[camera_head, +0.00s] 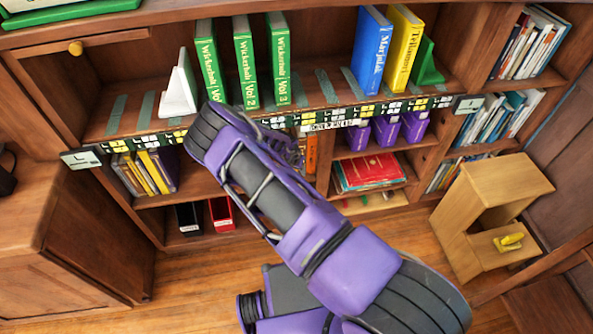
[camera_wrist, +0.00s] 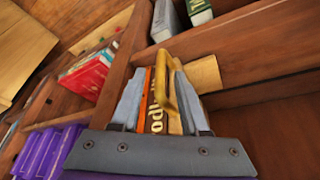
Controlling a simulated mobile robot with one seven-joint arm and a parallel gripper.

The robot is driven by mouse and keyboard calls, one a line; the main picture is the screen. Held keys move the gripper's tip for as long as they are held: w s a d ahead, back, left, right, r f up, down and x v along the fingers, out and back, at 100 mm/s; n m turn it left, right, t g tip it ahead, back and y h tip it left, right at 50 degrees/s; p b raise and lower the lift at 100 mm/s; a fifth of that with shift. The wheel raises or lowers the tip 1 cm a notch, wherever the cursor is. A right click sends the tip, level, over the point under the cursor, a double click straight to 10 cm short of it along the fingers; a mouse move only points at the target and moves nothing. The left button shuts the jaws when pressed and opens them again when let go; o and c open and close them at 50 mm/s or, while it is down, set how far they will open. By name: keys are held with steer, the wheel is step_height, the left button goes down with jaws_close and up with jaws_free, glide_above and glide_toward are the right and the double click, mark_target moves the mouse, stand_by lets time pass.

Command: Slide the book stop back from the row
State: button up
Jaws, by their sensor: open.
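Two book stops show on the upper shelf in the head view. A white stepped book stop (camera_head: 179,94) stands left of the green Wickerhair books (camera_head: 244,66), close to the leftmost one. A green wedge-shaped book stop (camera_head: 427,63) stands against the right side of the yellow book (camera_head: 404,48), which is beside a blue book (camera_head: 371,49). My gripper (camera_wrist: 161,75) is open in the wrist view, with book spines showing between and beyond its fingers. Whether it touches them I cannot tell. In the head view my purple arm hides the gripper.
Purple bins (camera_head: 386,131) and red books (camera_head: 368,172) fill lower compartments. A wooden step stool (camera_head: 480,205) stands at the right. The upper shelf (camera_head: 325,88) has a gap between the green and blue books.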

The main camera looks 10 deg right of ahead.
steer(key=shift+f, duration=0.1)
steer(key=shift+c, duration=0.2)
jaws_close()
stand_by(1.3)
